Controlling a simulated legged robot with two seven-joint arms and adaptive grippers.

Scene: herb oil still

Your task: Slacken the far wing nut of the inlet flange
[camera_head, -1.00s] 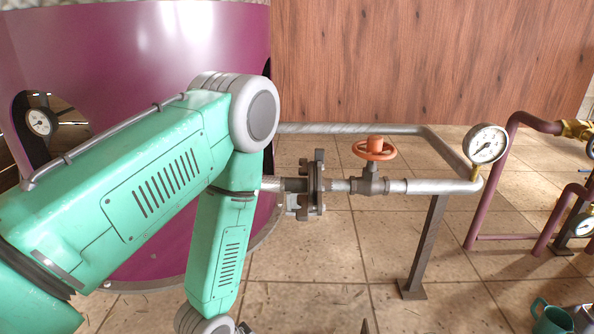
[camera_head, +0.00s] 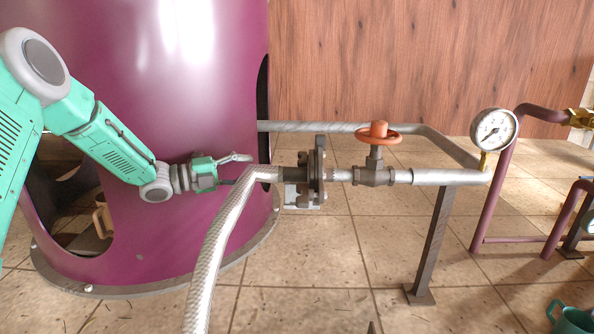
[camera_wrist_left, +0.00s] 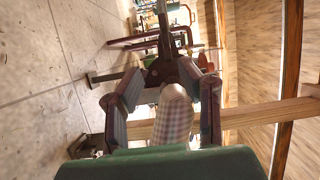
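The inlet flange (camera_head: 318,172) is a dark upright disc pair on the pipe, right of the purple still, with small dark fittings around its rim. I cannot make out for sure which fitting is the far wing nut. A braided hose (camera_head: 218,235) rises from below and bends into the flange's left side. My left gripper (camera_head: 243,169) is left of the flange, by the hose bend, with its fingers apart. In the left wrist view, the open fingers (camera_wrist_left: 163,98) stand on either side of the hose (camera_wrist_left: 173,122).
The purple still (camera_head: 150,235) stands close behind my left arm. An orange handwheel valve (camera_head: 378,134) and a pressure gauge (camera_head: 494,130) sit right of the flange. A post (camera_head: 430,240) carries the pipe. A green can (camera_head: 572,318) is at the lower right.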

